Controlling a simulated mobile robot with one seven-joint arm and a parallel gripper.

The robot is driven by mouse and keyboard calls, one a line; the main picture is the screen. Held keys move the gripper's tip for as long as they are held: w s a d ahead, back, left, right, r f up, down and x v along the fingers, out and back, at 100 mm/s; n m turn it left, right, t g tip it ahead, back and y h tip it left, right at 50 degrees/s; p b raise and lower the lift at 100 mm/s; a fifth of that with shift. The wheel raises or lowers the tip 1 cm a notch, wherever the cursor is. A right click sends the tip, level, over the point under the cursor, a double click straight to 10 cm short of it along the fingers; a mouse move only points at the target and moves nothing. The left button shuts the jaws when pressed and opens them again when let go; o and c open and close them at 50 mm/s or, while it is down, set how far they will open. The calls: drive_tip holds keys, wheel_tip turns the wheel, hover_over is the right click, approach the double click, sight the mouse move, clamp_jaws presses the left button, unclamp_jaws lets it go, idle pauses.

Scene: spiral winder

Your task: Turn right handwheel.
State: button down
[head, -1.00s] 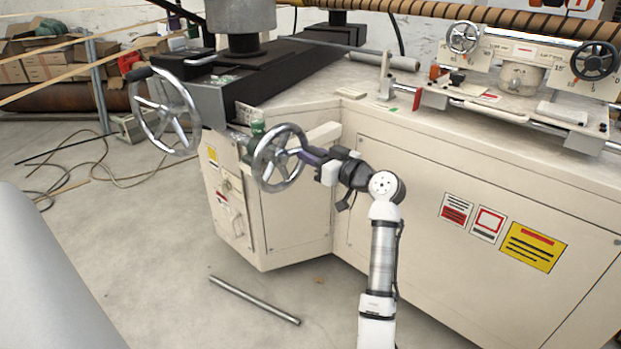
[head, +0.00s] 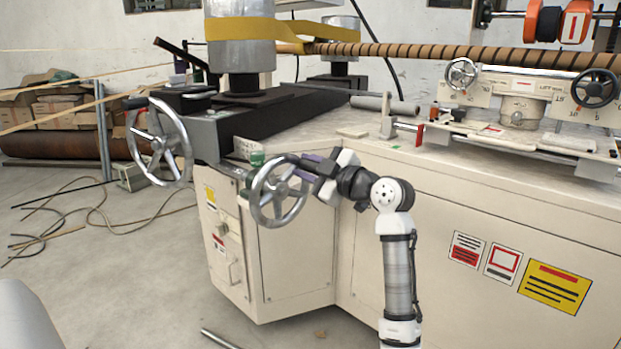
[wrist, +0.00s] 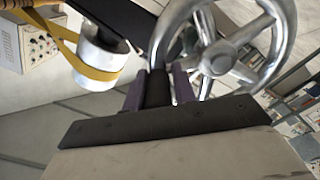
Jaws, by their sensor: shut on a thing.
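The right handwheel (head: 279,190) is a silver spoked wheel on the near corner of the cream machine, right of a larger silver handwheel (head: 158,143) with a black handle. My gripper (head: 308,168) is at the upper right of its rim. In the wrist view the handwheel (wrist: 222,58) fills the upper right. The purple fingers of my gripper (wrist: 158,90) stand on either side of its dark handle (wrist: 157,87) and are shut on it. In the head view the gripper mostly hides that handle.
The cream machine (head: 440,220) stands close behind and right of my arm. Two smaller handwheels, one silver (head: 462,74) and one black (head: 596,88), sit on its top at right. A metal bar (head: 220,340) lies on the floor. Cables (head: 95,215) lie at left.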

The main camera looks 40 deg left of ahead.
drive_tip(key=shift+d+r+n, duration=0.2)
drive_tip(key=shift+r+n, duration=0.35)
drive_tip(key=shift+n, duration=0.15)
drive_tip(key=c, duration=1.4)
unclamp_jaws()
drive_tip(key=shift+o, duration=0.8)
drive_tip(key=shift+s+a, duration=0.1)
drive_tip(key=shift+f, duration=0.1)
drive_tip(key=s+d, duration=0.1)
drive_tip(key=d, duration=1.3)
drive_tip(key=shift+p, duration=0.45)
drive_tip(key=shift+s, duration=0.1)
